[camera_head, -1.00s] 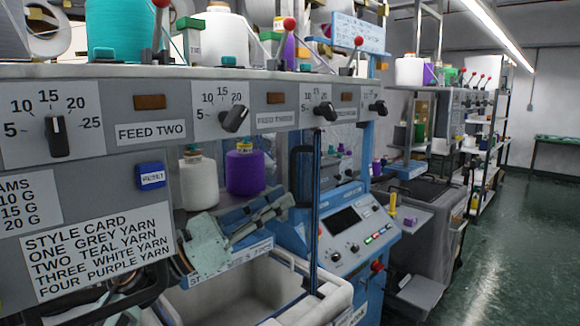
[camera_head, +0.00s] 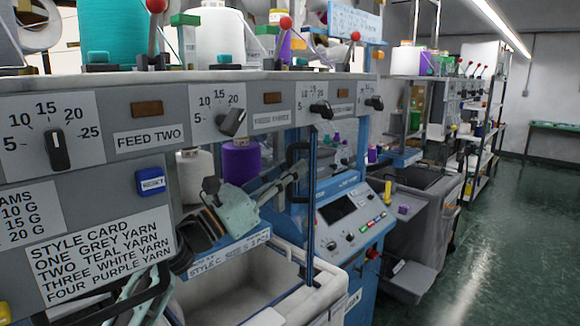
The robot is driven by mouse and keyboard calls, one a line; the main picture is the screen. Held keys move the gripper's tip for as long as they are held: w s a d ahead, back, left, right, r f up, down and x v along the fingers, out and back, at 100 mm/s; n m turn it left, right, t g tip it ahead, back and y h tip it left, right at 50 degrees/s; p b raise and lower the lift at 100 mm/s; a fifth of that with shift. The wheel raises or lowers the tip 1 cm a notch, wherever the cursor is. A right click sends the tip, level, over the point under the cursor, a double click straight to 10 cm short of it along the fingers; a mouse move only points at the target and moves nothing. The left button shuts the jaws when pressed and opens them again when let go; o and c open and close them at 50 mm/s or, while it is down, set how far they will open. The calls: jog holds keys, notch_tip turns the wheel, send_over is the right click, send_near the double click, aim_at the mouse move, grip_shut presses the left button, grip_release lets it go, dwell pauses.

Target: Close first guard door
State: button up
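The first guard door (camera_head: 311,215) is a clear panel with a dark blue edge. It stands swung out from the blue machine frame, seen nearly edge-on. A black bracket-shaped handle (camera_head: 299,148) is on it. My gripper (camera_head: 291,174), pale grey-green with dark fingers, reaches up and right from the lower left. Its fingertips are at or very near the handle; I cannot tell whether they touch it. The finger gap is too small and cluttered to read.
A grey panel with dials (camera_head: 57,150) and the style card (camera_head: 101,248) fills the left. Below my gripper is a white bin (camera_head: 333,290). A blue control console (camera_head: 345,222) stands just right of the door. Green floor (camera_head: 500,240) is clear at right.

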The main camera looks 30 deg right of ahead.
grip_shut()
jog(key=shift+d, duration=0.15)
dwell(0.4)
